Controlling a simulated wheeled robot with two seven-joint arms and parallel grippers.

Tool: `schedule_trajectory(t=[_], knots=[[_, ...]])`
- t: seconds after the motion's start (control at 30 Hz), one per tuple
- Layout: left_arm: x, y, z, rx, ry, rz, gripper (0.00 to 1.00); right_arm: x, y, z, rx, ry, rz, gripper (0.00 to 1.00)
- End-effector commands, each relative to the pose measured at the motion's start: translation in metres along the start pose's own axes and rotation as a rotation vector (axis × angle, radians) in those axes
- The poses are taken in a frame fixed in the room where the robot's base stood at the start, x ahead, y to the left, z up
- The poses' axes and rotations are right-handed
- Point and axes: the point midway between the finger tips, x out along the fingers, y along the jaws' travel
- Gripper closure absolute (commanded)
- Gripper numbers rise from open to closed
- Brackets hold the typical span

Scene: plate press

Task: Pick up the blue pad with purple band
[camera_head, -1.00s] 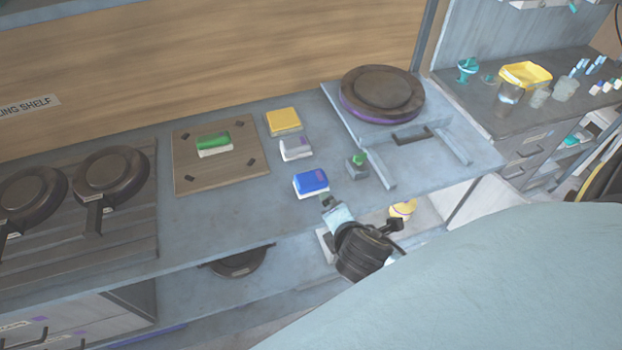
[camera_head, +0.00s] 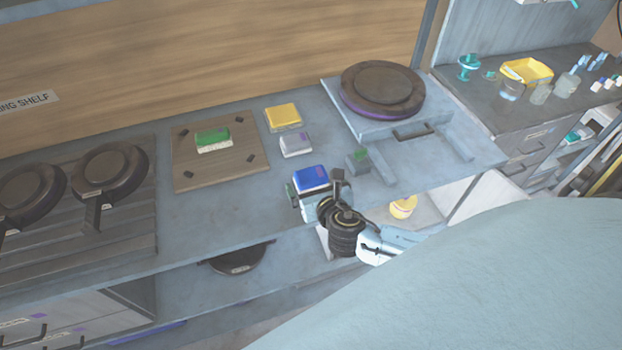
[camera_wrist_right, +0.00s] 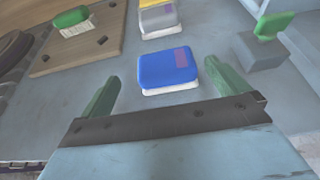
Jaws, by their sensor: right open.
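The blue pad (camera_head: 309,178) with a small purple band and a white underside lies on the grey bench near its front edge. In the right wrist view the blue pad (camera_wrist_right: 165,66) is centred ahead, its purple patch on the right part of its top. My right gripper (camera_wrist_right: 164,86) is open, its two green fingers apart. The fingers point at the pad from the front edge, one toward each side; whether they touch it cannot be told. In the head view my right gripper (camera_head: 315,187) partly hides the pad's front. My left gripper is not in view.
A grey pad (camera_head: 295,144) and a yellow pad (camera_head: 283,117) lie behind the blue one. A green-topped block (camera_head: 358,160) stands to the right, near the round press (camera_head: 382,90). A green pad (camera_head: 212,139) rests on a wooden board (camera_head: 187,175) to the left.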

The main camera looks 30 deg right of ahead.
Motion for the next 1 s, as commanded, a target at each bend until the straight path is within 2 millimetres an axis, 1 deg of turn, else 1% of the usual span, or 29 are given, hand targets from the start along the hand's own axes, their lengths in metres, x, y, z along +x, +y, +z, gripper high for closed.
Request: schedule_trajectory(t=[0.03, 0.1, 0.27, 0.5, 0.6, 0.87, 0.9, 1.0], knots=[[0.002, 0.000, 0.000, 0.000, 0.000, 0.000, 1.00, 0.007, 0.000, -0.001, 0.001, 0.000, -0.002, 0.00], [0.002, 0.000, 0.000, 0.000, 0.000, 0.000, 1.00, 0.013, 0.000, 0.000, 0.001, 0.000, -0.002, 0.00], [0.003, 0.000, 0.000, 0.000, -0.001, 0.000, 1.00, 0.023, -0.002, -0.001, 0.002, 0.000, -0.002, 0.00], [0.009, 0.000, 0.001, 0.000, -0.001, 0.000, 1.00, 0.057, -0.007, -0.002, 0.003, 0.000, -0.002, 0.00], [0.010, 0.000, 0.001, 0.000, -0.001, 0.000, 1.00, 0.066, -0.006, -0.002, 0.003, 0.001, -0.001, 0.00], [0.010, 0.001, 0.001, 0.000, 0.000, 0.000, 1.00, 0.069, -0.007, -0.002, 0.003, 0.002, 0.000, 0.00], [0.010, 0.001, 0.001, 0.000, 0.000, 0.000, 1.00, 0.069, -0.007, -0.002, 0.003, 0.002, 0.000, 0.01], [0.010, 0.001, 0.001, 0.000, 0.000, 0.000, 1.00, 0.068, -0.007, -0.002, 0.003, 0.002, 0.000, 0.14]])
